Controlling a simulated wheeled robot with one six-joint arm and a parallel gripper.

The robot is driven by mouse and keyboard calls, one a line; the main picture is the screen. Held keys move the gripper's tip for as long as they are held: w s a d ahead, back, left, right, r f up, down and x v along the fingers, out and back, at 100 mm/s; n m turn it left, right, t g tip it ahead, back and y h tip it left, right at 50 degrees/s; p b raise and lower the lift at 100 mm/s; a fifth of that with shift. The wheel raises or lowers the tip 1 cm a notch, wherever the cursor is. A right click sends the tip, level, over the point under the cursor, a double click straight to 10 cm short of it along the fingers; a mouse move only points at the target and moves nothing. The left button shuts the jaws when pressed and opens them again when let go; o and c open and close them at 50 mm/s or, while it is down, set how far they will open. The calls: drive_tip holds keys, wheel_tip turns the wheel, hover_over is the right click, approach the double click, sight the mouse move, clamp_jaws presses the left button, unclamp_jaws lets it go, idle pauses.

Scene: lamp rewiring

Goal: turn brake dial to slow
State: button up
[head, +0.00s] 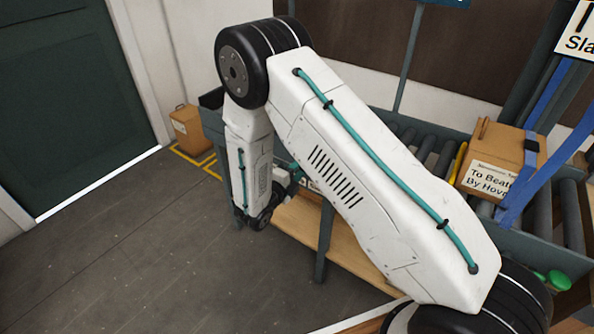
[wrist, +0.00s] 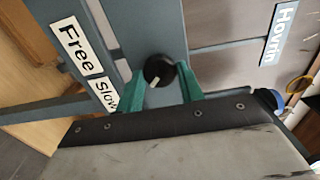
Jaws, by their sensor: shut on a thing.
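The brake dial (wrist: 158,70) is a round black knob with a white pointer mark, on a blue-grey rail in the wrist view. The mark points to the lower left of the picture. My gripper (wrist: 160,74) has its green fingers on both sides of the dial, shut on it. A white "Slow" label (wrist: 106,93) lies left of the dial, with a "Free" label (wrist: 76,48) beyond it. In the head view my arm covers the dial, and only a bit of my teal gripper shows by the conveyor frame.
A roller conveyor (head: 425,150) runs behind my arm, with a strapped cardboard box (head: 500,165) on it. A wooden shelf (head: 340,247) sits below. Another box (head: 188,130) stands on the floor by the wall. The floor at left is clear.

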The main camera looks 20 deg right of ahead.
drive_tip(key=shift+d, duration=0.15)
drive_tip(key=o, duration=1)
drive_tip(key=v, duration=0.8)
